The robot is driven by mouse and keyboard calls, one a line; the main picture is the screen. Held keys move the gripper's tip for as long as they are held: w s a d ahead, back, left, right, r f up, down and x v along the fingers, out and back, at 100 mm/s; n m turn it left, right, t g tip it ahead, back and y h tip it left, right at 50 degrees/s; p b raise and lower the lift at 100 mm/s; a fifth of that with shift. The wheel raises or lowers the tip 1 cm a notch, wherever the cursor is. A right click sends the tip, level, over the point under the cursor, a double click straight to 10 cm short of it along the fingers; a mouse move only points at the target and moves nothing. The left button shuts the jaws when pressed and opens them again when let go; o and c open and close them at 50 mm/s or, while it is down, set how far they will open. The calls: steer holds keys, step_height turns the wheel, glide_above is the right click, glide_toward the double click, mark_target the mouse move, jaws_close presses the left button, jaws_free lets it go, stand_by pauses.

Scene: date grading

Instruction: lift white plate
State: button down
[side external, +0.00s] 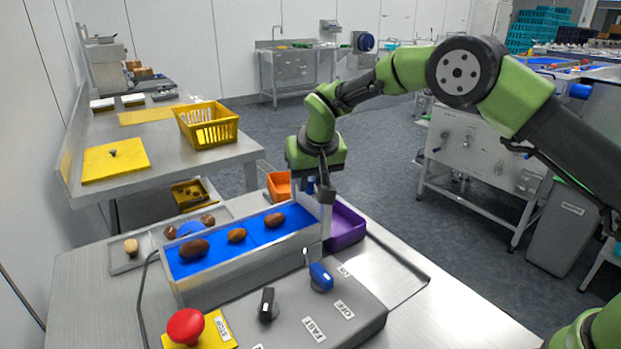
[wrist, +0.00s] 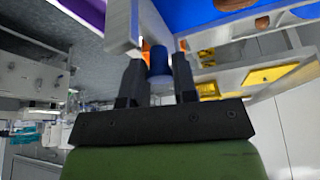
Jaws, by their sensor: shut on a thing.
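The white plate (side external: 326,220) stands upright across the right end of the blue belt in the side view. In the wrist view a pale upright panel, which looks like the same plate (wrist: 121,22), runs up from beside the fingers. My gripper (side external: 318,187) points down over the plate's top. In the wrist view my gripper (wrist: 157,66) is shut on a blue cylindrical handle (wrist: 158,60), which appears to belong to the plate. The fingers partly hide the handle. I cannot tell whether the plate's lower edge is clear of the belt.
Brown dates (side external: 237,235) lie on the blue belt (side external: 215,256). A purple tray (side external: 346,226) is beyond the plate, with an orange bin (side external: 279,184) behind. A control panel with a red stop button (side external: 186,326) is in front. A yellow basket (side external: 208,124) stands on the back table.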

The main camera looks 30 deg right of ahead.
mark_target(310, 179)
step_height(310, 179, up, 5)
stand_by(0.3)
steer(key=c, duration=0.9)
jaws_free()
steer(key=v, duration=1)
